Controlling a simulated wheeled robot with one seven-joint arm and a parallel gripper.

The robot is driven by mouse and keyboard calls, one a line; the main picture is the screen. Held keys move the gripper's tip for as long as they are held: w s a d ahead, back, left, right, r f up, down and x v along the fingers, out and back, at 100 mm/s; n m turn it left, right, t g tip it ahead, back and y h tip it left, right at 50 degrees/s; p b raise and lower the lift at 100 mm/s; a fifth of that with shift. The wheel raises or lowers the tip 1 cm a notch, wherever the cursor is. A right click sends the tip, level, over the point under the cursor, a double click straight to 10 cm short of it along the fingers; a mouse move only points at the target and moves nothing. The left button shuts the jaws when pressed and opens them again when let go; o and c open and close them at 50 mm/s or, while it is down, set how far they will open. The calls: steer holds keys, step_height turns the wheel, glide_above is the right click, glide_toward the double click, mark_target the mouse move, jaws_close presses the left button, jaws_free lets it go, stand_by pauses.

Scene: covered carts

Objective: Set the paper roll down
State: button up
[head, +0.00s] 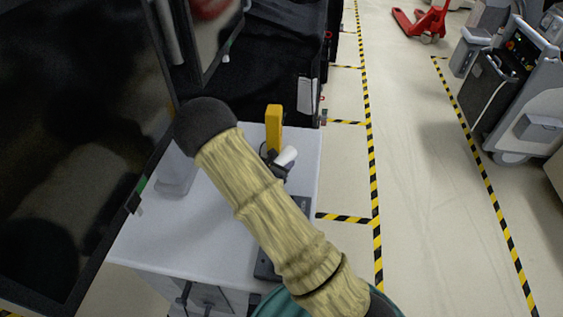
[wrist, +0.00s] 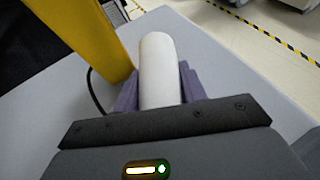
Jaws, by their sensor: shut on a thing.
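The white paper roll (wrist: 159,68) is between the two purple fingers of my gripper (wrist: 158,88) in the wrist view, and the fingers are shut on it. In the head view the end of the roll (head: 287,155) shows beside my gripper (head: 275,160), over the light cart top (head: 190,240). My arm hides much of the gripper there. I cannot tell whether the roll touches the surface below. The grey surface (wrist: 235,75) spreads around the roll in the wrist view.
A yellow upright object (head: 274,125) stands close behind the roll; it is at the left in the wrist view (wrist: 95,40). A dark device (head: 268,262) lies on the cart top, partly behind my arm. A translucent container (head: 176,178) stands at the left, near a large dark screen.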

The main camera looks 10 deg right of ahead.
steer(key=shift+f, duration=0.2)
steer(key=o, duration=1.1)
steer(key=shift+c, duration=0.2)
steer(key=shift+r, duration=0.2)
steer(key=shift+s+a+r, duration=0.1)
steer(key=shift+a, duration=0.05)
steer(key=b+v, duration=0.2)
steer(key=v, duration=0.9)
steer(key=shift+s+a+r, duration=0.15)
steer(key=shift+s+a, duration=0.05)
steer(key=shift+s, duration=0.05)
